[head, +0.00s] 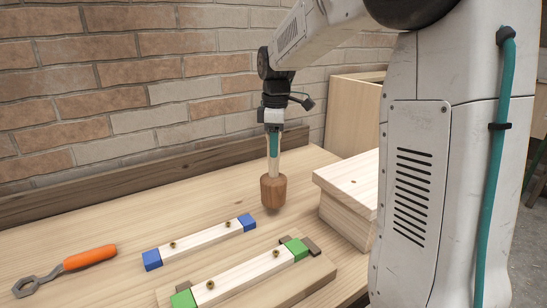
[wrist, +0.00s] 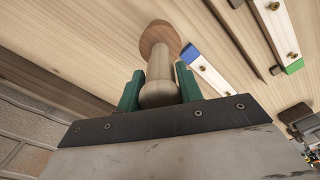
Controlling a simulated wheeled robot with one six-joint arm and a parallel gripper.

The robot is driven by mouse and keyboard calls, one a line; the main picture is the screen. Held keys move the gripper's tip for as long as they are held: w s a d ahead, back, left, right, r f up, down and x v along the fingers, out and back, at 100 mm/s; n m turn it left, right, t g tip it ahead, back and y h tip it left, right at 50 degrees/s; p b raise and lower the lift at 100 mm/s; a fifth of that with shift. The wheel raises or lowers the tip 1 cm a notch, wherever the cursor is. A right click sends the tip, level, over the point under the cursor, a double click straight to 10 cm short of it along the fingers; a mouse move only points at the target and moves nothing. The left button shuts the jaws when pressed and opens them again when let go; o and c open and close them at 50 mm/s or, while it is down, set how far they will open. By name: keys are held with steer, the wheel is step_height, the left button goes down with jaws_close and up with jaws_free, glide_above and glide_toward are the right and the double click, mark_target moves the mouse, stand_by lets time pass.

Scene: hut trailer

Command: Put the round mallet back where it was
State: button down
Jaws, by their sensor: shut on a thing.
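The round mallet has a brown wooden head (head: 273,191) and a paler handle. It hangs upright, head down, above the back right part of the wooden bench. I cannot tell whether the head touches the bench top. My gripper (head: 273,146) is shut on the upper handle from above. In the wrist view, the green fingers of my gripper (wrist: 158,88) stand on both sides of the round handle end, and the mallet (wrist: 160,65) points away with its head beyond. The head hides the bench right under it.
A blue-ended wooden bar (head: 203,240) lies in front of the mallet. A green-ended bar (head: 245,276) lies nearer on a board. An orange-handled wrench (head: 90,257) is at left, a pale wooden box (head: 345,185) at right. A brick wall (head: 120,90) stands behind; the bench's back left is clear.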

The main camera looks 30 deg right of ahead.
mark_target(274, 170)
steer(key=shift+f, duration=1.75)
steer(key=c, duration=0.9)
jaws_free()
